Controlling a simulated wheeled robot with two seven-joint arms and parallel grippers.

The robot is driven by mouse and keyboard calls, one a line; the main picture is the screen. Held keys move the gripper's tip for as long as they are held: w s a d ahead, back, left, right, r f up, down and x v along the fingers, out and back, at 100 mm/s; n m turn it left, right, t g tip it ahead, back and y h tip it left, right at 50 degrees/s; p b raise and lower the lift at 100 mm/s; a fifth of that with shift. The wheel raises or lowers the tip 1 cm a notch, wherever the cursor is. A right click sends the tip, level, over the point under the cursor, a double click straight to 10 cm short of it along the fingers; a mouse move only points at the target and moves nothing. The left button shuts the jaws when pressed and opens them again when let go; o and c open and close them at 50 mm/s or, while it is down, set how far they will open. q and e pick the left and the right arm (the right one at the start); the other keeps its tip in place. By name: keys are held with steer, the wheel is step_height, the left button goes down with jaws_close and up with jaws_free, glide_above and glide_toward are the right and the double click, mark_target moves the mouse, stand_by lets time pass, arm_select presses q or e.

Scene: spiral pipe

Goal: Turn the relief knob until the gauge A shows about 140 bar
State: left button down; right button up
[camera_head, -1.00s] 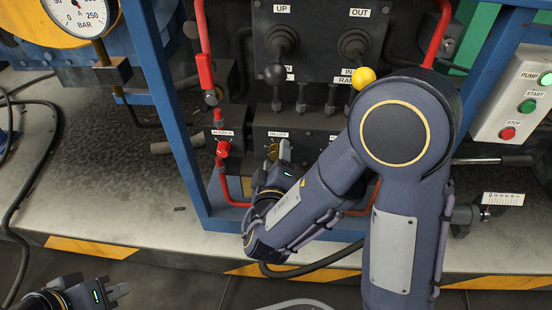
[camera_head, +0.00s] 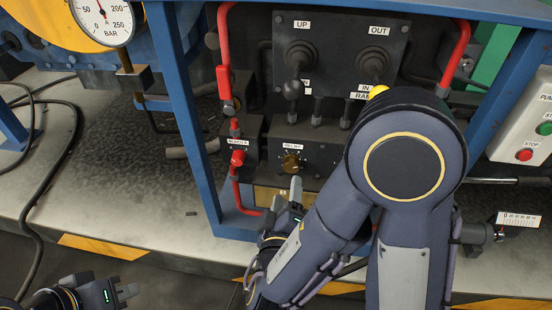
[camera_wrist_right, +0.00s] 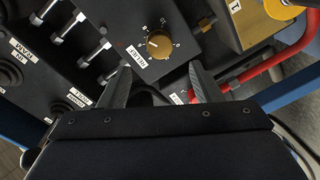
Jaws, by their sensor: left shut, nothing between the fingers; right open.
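The relief knob (camera_head: 291,163) is a brass knob on the dark valve block; it also shows in the right wrist view (camera_wrist_right: 158,44). My right gripper (camera_head: 292,192) is just below the knob in the head view. In the wrist view its two fingers (camera_wrist_right: 160,78) are spread, and the knob lies beyond the tips, apart from them. Gauge A (camera_head: 103,18) is at the upper left, cut by the top edge; its needle points roughly upward, and the exact reading is too small to tell. My left gripper (camera_head: 128,291) is shut and empty at the bottom left.
A red knob (camera_head: 237,158) sits left of the relief knob, with red pipes (camera_head: 224,60) around the block. Levers (camera_head: 292,88) stand above. A blue frame post (camera_head: 190,110) is to the left. A box with a stop button (camera_head: 524,155) is at the right.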

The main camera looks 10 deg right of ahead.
steer(key=s+d+m+g+h+p, duration=0.1)
steer(key=d+m+g+h, duration=0.15)
steer(key=d, duration=0.35)
steer(key=s+d+m+g+h, duration=0.1)
steer(key=s+d+g+h, duration=0.15)
steer(key=d+g, duration=0.2)
steer(key=s+d+f+m+g+y+p, duration=0.1)
steer(key=s+d+f+m+g+y, duration=0.15)
steer(key=s+g, duration=0.3)
steer(key=s+d+f+m+g+y+p, duration=0.1)
steer(key=s+d+m+g+y, duration=0.1)
steer(key=s+d+g+y, duration=0.35)
steer(key=a+r+m+t+y, duration=0.2)
steer(key=a+r+t+y, duration=0.4)
steer(key=a+r+t, duration=0.15)
step_height(320, 180, up, 38)
steer(key=p, duration=3.8)
steer(key=shift+a+p, duration=0.35)
steer(key=shift+p, duration=0.05)
steer(key=shift+g, duration=0.25)
